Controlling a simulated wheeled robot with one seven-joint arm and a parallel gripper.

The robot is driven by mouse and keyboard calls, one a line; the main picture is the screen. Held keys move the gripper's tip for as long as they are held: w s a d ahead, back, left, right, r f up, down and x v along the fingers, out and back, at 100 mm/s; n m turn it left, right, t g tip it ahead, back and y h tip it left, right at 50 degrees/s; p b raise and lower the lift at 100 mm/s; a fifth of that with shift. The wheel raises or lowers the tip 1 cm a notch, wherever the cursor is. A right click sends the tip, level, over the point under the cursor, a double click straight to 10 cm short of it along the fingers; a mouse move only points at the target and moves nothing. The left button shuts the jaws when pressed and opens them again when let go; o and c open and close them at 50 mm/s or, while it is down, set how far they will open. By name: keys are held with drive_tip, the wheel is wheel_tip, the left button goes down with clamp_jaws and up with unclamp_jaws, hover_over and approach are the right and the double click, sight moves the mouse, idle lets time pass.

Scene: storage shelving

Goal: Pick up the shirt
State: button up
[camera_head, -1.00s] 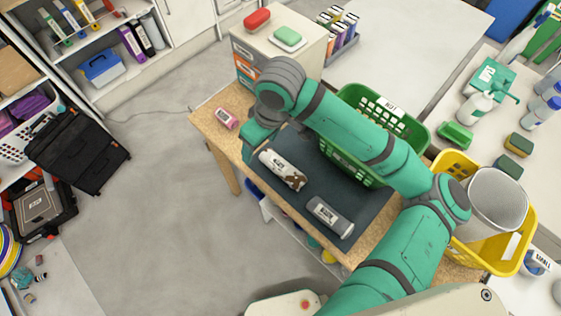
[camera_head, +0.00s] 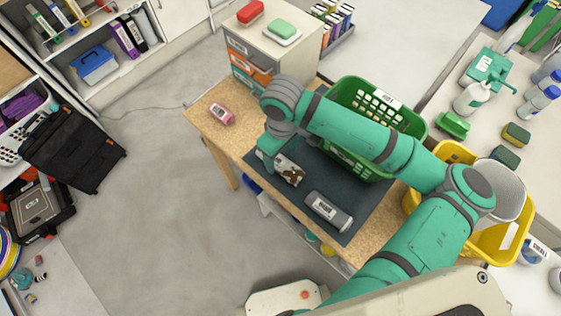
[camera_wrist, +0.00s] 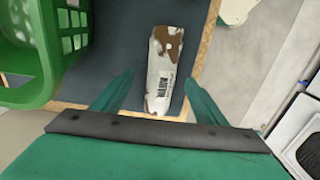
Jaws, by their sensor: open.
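A rolled white cloth with brown patches and a dark printed label (camera_head: 290,174), possibly the shirt, lies on the dark mat (camera_head: 368,208). A grey roll with a white label (camera_head: 328,211) lies to its lower right. I cannot tell for sure which is the shirt. My gripper (camera_head: 270,162) is over the upper left end of the white-and-brown roll and hides part of it. In the wrist view the roll (camera_wrist: 162,72) lies between the two spread green fingers of my gripper (camera_wrist: 159,78), which is open and empty.
A green basket (camera_head: 345,92) stands at the mat's right edge, close to my arm. A pink device (camera_head: 221,114) lies on the wooden table's left part. A drawer unit (camera_head: 262,50) stands behind. A yellow bin (camera_head: 485,246) is at the right.

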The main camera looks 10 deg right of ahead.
sight(281, 159)
wheel_tip(281, 159, down, 3)
drive_tip(key=shift+w+a+f, duration=0.1)
drive_tip(key=shift+f, duration=0.05)
drive_tip(key=c, duration=1.2)
drive_tip(key=shift+r, duration=0.2)
